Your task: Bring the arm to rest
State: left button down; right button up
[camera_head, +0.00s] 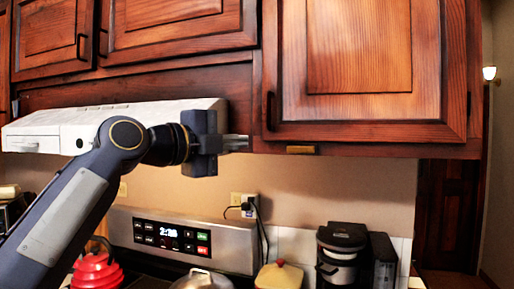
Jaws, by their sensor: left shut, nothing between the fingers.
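My left arm comes in from the lower left and reaches up in front of the range hood. Its gripper (236,142) points to the right, level with the bottom edge of the wooden upper cabinets. The gripper is shut and empty, with its fingers close together. In the picture its tips lie just left of the right cabinet's lower edge; I cannot tell the exact gap in depth. My right gripper is not in view.
Upper cabinets (362,50) hang close above the gripper. A white range hood (70,128) is behind the arm. Below are a stove panel (185,240), red kettle (97,270), pot (202,280), yellow lidded dish (279,276) and black coffee maker (343,240). Open room lies at far right.

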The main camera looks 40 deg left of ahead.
pick_arm(q)
jog(key=shift+s+a, duration=0.5)
jog(key=shift+s, duration=0.4)
jog(key=s+d+f+n+g, duration=0.15)
jog(key=d+f+n, duration=0.25)
jog(key=f, duration=0.5)
jog(key=d+f+n+g+h, duration=0.1)
jog(key=d+f+n+g, duration=0.25)
jog(key=f, duration=0.65)
jog(key=s+d+f+n+g, duration=0.1)
jog(key=d+f+n+g, duration=0.2)
jog(key=f, duration=0.6)
jog(key=s+d+f+n+g, duration=0.1)
jog(key=s+d+f+n, duration=0.1)
jog(key=f, duration=0.5)
jog(key=s+d+f+n+g, duration=0.1)
jog(key=s+d+f+n, duration=0.2)
jog(key=s+f+n, duration=0.2)
jog(key=s+d+f+n+g, duration=0.2)
jog(key=s+d+f+n, duration=0.1)
jog(key=f, duration=0.7)
jog(key=shift+s+d+f+n, duration=0.15)
jog(key=shift+s+f+n, duration=0.25)
jog(key=shift+s, duration=0.5)
jog(key=shift+r, duration=0.1)
